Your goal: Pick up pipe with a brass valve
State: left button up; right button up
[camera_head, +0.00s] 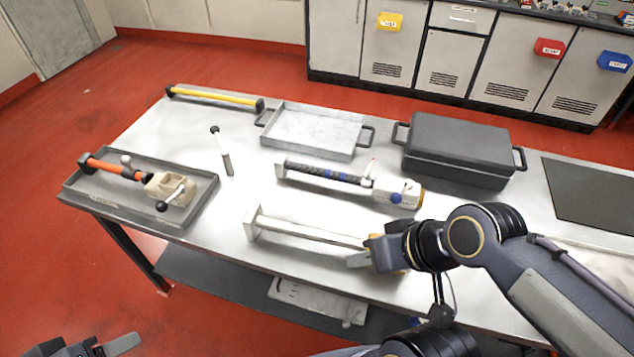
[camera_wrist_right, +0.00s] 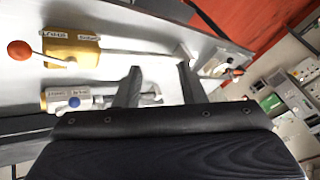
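The pipe with the brass valve (camera_head: 310,232) lies at the front of the table, a pale bar with a flat end plate at its left end. My right gripper covers its valve end in the head view. In the right wrist view, its brass-yellow valve block (camera_wrist_right: 72,50) has an orange ball knob. My right gripper (camera_head: 368,252) is open; its two fingers (camera_wrist_right: 158,78) stand apart, with the pale bar just past their tips. I cannot tell whether they touch it. My left gripper (camera_head: 112,347) is partly in view at the bottom left, away from the table.
A similar pipe with a white block and blue knob (camera_head: 397,192) lies just behind. A grey tray (camera_head: 85,195) holds an orange-handled piece. An empty tray (camera_head: 315,128), a dark lidded box (camera_head: 460,145) and a yellow bar (camera_head: 215,98) are at the back.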

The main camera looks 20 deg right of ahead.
aim_at(254, 220)
jog(key=i+j+z, duration=0.2)
jog(key=j+z, duration=0.15)
jog(key=i+j+z, duration=0.15)
jog(key=j+z, duration=1)
jog(key=j, duration=0.2)
jog(key=i, duration=0.05)
